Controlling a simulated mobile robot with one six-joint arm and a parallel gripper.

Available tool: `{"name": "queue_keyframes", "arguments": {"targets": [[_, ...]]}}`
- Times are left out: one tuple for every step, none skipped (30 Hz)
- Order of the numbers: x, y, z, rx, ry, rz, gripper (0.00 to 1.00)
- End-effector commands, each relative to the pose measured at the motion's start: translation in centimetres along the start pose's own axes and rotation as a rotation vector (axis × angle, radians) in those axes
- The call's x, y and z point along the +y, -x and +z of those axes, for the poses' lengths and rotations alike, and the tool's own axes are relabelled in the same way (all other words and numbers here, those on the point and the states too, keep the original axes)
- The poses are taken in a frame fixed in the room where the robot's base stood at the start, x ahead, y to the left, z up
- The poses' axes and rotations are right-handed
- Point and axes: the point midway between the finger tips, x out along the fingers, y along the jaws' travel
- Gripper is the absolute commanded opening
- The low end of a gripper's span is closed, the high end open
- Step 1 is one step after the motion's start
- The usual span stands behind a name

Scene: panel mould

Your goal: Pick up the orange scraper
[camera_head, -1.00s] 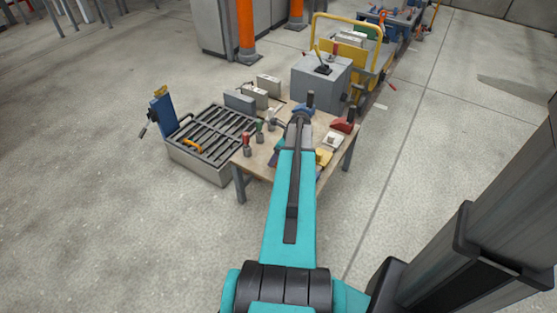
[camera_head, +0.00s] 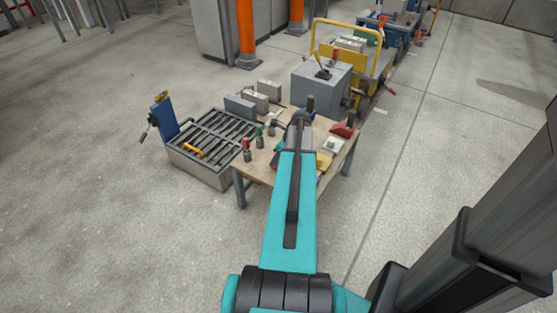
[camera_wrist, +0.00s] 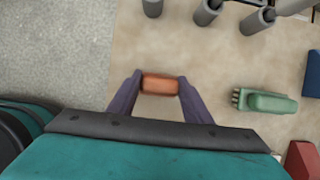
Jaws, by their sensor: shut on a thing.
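The orange scraper (camera_wrist: 159,84) shows in the wrist view as a short orange block between the two dark fingers of my gripper (camera_wrist: 159,80). The fingers are shut on its two sides. The rest of the scraper is hidden, and I cannot tell whether it touches the wooden table top below. In the head view my arm reaches over the table (camera_head: 254,172) and hides the scraper and fingers.
A green brush-like tool (camera_wrist: 264,101) lies right of my gripper. Several grey cylinders stand at the wrist view's top. A grated tray (camera_head: 209,172) adjoins the table at left, and a grey box (camera_head: 318,85) stands behind. Open floor lies at right.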

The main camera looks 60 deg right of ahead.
Motion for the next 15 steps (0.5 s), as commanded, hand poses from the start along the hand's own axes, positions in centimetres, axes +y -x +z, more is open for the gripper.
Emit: {"name": "queue_keyframes", "arguments": {"targets": [[0.0, 0.9, 0.3, -0.001, 0.001, -0.002, 0.22], [0.0, 1.2, 0.5, -0.001, 0.001, -0.002, 0.22], [0.0, 1.8, 0.7, -0.001, 0.001, -0.002, 0.22], [0.0, 2.3, 0.9, -0.001, 0.001, -0.002, 0.22], [0.0, 2.7, 1.1, -0.001, 0.001, -0.002, 0.22], [0.0, 3.4, 1.4, -0.001, 0.001, -0.002, 0.22], [0.0, 3.8, 1.5, -0.001, 0.001, -0.002, 0.22], [0.0, 4.2, 1.7, -0.001, 0.001, -0.002, 0.22], [0.0, 4.8, 2.0, -0.001, 0.0, -0.002, 0.22], [0.0, 5.2, 2.1, -0.001, 0.0, -0.002, 0.22], [0.0, 5.6, 2.3, -0.001, 0.0, -0.002, 0.22], [0.0, 6.0, 2.5, -0.001, 0.0, -0.002, 0.22], [0.0, 6.3, 2.6, -0.001, 0.0, -0.002, 0.22], [0.0, 6.6, 2.7, -0.001, 0.0, -0.002, 0.22], [0.0, 6.9, 2.8, -0.001, 0.0, -0.002, 0.22]]}}
